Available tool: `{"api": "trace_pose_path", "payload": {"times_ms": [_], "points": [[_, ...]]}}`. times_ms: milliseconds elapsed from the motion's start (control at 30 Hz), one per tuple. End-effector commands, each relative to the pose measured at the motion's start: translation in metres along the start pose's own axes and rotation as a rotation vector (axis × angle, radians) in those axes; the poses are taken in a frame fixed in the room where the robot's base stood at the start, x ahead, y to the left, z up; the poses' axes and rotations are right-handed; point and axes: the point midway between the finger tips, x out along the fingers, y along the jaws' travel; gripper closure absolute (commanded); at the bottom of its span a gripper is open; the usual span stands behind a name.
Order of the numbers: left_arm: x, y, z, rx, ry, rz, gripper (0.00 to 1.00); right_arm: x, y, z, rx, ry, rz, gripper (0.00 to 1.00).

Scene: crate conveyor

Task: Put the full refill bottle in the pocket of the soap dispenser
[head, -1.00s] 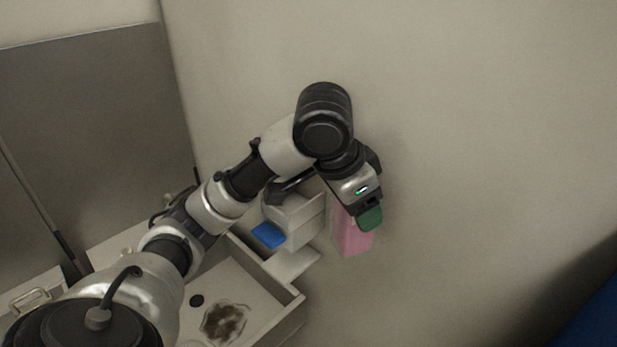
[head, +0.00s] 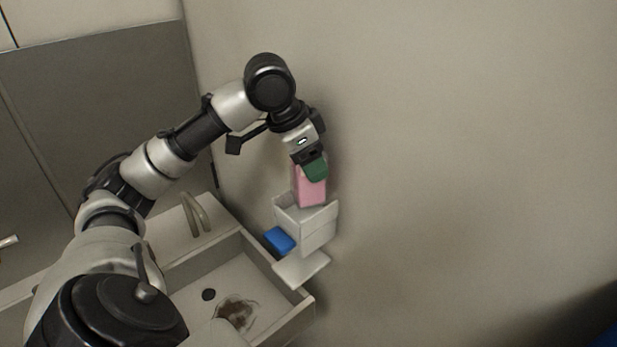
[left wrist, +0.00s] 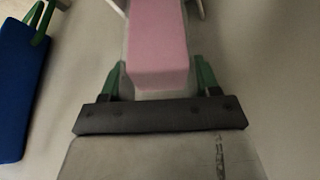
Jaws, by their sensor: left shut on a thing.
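My left gripper (head: 314,170), with green fingers, is shut on the pink refill bottle (head: 309,189). The bottle hangs below the fingers, close to upright. The bottle also fills the top middle of the left wrist view (left wrist: 158,45), between the green fingers. The soap dispenser (head: 320,232) is a pale box on the wall with an open top. The bottle's lower end is at the dispenser's open top, and its bottom edge is hidden behind the front rim or just above it; I cannot tell which. My right gripper is not in view.
A sink (head: 190,275) with a dark drain and a brown stain lies below left of the dispenser. A blue block (head: 279,240) is beside the dispenser, and a pale ledge (head: 302,267) is under it. A faucet (head: 196,214) stands behind the sink. The wall at right is bare.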

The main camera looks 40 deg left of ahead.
Motion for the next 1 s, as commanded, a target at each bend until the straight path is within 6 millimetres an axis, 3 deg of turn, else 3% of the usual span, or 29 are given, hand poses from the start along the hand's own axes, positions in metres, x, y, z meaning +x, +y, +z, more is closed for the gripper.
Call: {"api": "trace_pose_path", "payload": {"times_ms": [167, 500, 900, 933, 1000], "points": [[0.004, -0.003, 0.002, 0.001, -0.003, -0.001, 0.71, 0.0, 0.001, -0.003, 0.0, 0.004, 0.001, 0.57], [0.036, -0.003, 0.016, 0.0, -0.004, 0.001, 0.71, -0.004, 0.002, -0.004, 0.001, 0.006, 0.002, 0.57], [0.041, -0.003, 0.018, 0.001, -0.002, 0.0, 0.71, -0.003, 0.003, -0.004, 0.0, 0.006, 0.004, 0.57], [0.042, -0.003, 0.018, 0.001, -0.003, 0.0, 0.35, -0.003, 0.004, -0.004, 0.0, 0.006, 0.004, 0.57], [0.041, -0.003, 0.018, 0.001, -0.003, 0.0, 0.28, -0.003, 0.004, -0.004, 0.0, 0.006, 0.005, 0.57]]}}
